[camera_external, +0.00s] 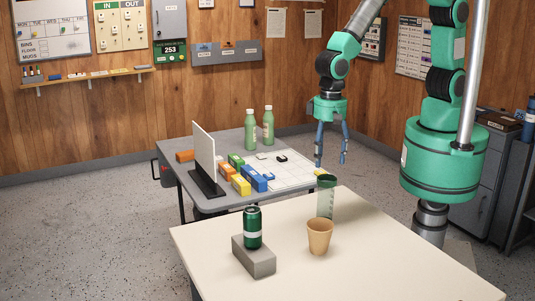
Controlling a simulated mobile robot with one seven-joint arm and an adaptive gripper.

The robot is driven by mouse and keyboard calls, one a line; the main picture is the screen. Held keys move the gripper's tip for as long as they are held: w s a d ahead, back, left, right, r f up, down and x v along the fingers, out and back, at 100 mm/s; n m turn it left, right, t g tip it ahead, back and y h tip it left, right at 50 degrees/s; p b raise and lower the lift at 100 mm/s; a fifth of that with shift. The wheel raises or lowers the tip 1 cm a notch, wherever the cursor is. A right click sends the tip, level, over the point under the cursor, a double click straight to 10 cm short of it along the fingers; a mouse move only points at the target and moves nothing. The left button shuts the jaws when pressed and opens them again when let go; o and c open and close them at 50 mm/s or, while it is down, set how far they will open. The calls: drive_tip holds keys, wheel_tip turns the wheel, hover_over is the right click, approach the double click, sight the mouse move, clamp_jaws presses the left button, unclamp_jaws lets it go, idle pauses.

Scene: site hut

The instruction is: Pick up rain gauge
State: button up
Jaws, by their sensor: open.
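A clear green-tinted cylinder with a dark green rim, which looks like the rain gauge (326,200), stands upright near the far edge of the cream table (385,250). My gripper (331,163) points down with its two blue fingers apart and nothing between them. In the picture its fingertips are just above the gauge's rim and apart from it. With this one view I cannot tell how far behind the gauge they are.
A tan cup (319,238) stands close in front of the gauge. A green can (252,228) stands on a grey block (254,258) to the left. Behind, a grey table (228,140) holds a white upright panel (203,150), colored blocks and two green bottles (250,130).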

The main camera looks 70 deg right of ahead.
sight(326, 198)
drive_tip(key=shift+s+a+f, duration=0.4)
drive_tip(key=shift+a+f, duration=0.1)
drive_tip(key=shift+f, duration=0.2)
drive_tip(key=shift+f, duration=0.15)
wheel_tip(326, 198, down, 8)
drive_tip(key=shift+f+b, duration=0.15)
drive_tip(key=shift+b, duration=0.5)
drive_tip(key=shift+f, duration=0.1)
drive_tip(key=f, duration=0.2)
drive_tip(key=f+b, duration=0.1)
drive_tip(key=shift+d+f, duration=0.2)
drive_tip(key=shift+d, duration=0.05)
drive_tip(key=shift+f, duration=0.8)
